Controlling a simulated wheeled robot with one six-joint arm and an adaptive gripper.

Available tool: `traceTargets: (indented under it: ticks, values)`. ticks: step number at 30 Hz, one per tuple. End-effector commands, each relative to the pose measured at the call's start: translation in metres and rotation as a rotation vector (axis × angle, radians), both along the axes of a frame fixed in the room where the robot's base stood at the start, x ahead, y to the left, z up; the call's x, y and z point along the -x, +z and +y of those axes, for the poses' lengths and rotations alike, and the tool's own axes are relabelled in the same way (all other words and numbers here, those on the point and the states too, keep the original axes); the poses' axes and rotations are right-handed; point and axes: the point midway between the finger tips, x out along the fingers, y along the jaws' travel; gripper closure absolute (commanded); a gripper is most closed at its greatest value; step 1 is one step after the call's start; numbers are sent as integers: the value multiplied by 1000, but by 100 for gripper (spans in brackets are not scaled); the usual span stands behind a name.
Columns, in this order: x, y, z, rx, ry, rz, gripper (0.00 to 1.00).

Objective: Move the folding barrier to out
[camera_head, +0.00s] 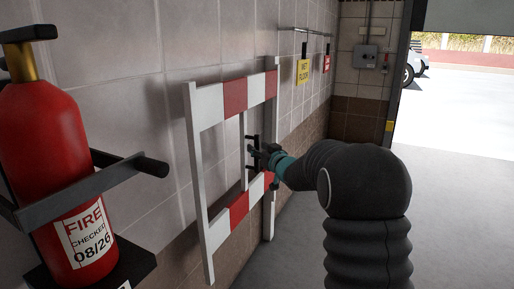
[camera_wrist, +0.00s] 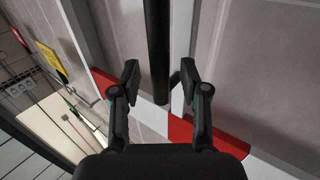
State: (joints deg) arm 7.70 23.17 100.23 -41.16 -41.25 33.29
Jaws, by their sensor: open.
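The folding barrier (camera_head: 205,105), white with red bands, stands upright along the tiled wall in the head view. A black vertical handle (camera_head: 250,157) is on its middle white post. My gripper (camera_head: 262,151) is at this handle, in front of the barrier. In the wrist view my gripper (camera_wrist: 159,80) is open, with one finger on each side of the black handle bar (camera_wrist: 158,45). I cannot tell whether either finger touches the bar. Red and white parts of the barrier (camera_wrist: 208,138) show below the bar. My arm hides part of the barrier's right side.
A red fire extinguisher (camera_head: 45,165) in a black bracket is close at the left. Yellow (camera_head: 303,71) and red (camera_head: 326,64) signs hang on the wall further back. A grey box (camera_head: 368,54) is on the back wall. Open floor (camera_head: 450,220) lies to the right, by a large doorway.

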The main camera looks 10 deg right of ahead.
Motion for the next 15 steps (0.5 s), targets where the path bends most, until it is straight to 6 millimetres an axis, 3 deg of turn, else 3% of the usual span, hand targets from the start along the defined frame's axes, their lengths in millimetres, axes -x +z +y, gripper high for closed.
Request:
traceTargets:
  ticks: [6, 15]
  values:
    - [-15, 0, 5, 0, 0, 0, 55]
    - [-16, 0, 5, -1, -1, 0, 55]
